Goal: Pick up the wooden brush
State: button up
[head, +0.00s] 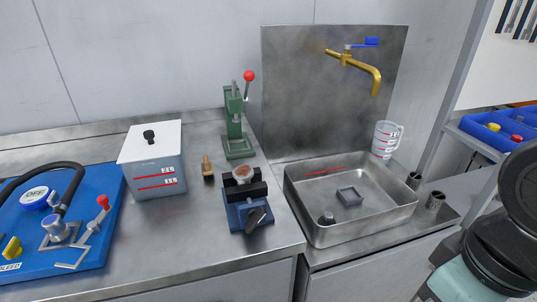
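A small brown, wood-coloured object that looks like the wooden brush (208,168) is on the steel worktop. It stands between the white-lidded container and the green press, narrow end toward the back. It is small in the picture, so its bristles cannot be made out. Nothing touches it. My gripper is not in view; only dark and pale green links of my arm show at the lower right.
The lidded container (157,180) stands left of the brush. The green press (236,130) with a red knob and a blue vise (246,205) stand to its right. A blue pump board (95,255) lies left; a steel sink (350,232) lies right. Worktop in front is clear.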

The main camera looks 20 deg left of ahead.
aim_at(207, 167)
jog(key=u, duration=1.25)
